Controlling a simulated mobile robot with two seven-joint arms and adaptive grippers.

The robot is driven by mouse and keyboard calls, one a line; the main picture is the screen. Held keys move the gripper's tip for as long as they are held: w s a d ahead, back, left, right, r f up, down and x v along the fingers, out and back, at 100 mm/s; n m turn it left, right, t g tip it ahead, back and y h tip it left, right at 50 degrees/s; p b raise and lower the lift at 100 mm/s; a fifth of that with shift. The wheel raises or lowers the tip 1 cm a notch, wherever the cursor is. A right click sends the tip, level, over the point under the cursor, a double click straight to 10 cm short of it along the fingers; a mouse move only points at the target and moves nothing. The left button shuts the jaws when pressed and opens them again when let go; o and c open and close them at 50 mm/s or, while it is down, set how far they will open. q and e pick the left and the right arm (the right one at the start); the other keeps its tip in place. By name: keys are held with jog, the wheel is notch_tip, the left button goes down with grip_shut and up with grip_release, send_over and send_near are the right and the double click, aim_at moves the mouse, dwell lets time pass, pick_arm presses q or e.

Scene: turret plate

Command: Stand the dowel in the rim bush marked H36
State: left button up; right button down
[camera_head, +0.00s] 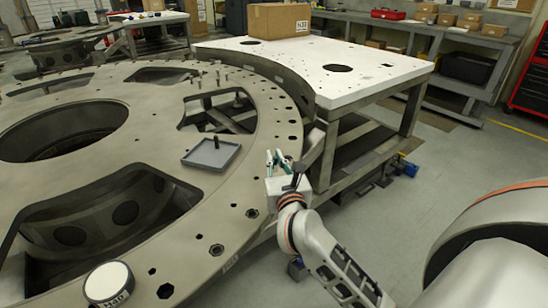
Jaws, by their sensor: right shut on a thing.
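The large grey turret plate (150,110) fills the left and middle, its rim lined with many holes. No rim bush marking H36 is readable at this size. My left gripper is not in view.
The grey tray (212,154) lies on the plate with a small pin in it. Several pins (217,80) stand at the far rim. A white-topped round can (108,281) stands at the near rim. A white table (370,68) with a cardboard box (278,20) adjoins the plate.

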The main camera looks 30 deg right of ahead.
aim_at(275, 172)
jog(key=shift+f+b, duration=0.3)
jog(key=shift+f, duration=0.2)
jog(key=shift+f+b, duration=0.65)
jog(key=shift+f, duration=0.5)
jog(key=shift+f+b, duration=0.85)
jog(key=c, duration=2)
grip_release()
jog(key=shift+c, duration=0.2)
